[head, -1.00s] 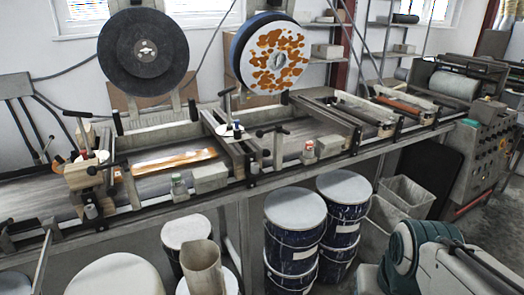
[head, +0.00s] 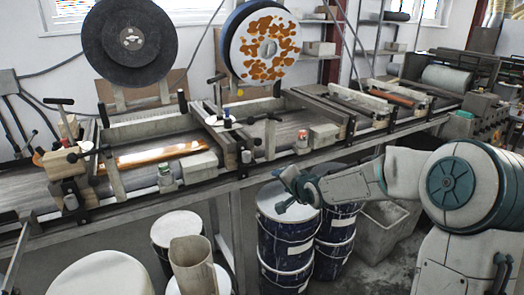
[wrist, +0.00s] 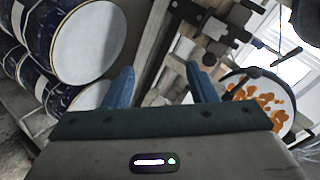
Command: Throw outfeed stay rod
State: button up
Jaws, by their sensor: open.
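The lacquer conveyor (head: 205,185) runs across the head view. I cannot tell which is the outfeed stay rod. My gripper (head: 284,189) is in front of the conveyor's front rail, over the blue drums. In the wrist view its two blue fingers (wrist: 161,86) are apart with nothing between them; black bars and conveyor framing show beyond.
Blue drums with white lids (head: 340,215) stand under the conveyor. A grey bin (head: 382,235) is right of them. A dark disc (head: 128,42) and an orange-spotted disc (head: 265,47) rise behind the belt. A control panel (head: 480,118) is at the right end.

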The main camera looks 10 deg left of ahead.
jog(key=w+a+r+m+t+y+b, duration=0.1)
jog(key=w+r+m+t+y, duration=0.1)
jog(key=w+m+t+y, duration=0.3)
jog(key=g+h+p, duration=0.1)
send_near(259, 143)
jog(key=x, duration=0.8)
jog(key=shift+w+r, duration=0.1)
jog(key=shift+r, duration=0.05)
grip_shut()
jog(key=shift+d, duration=0.2)
jog(key=b+v, duration=0.1)
jog(key=v, duration=0.3)
jog(key=shift+a, duration=0.15)
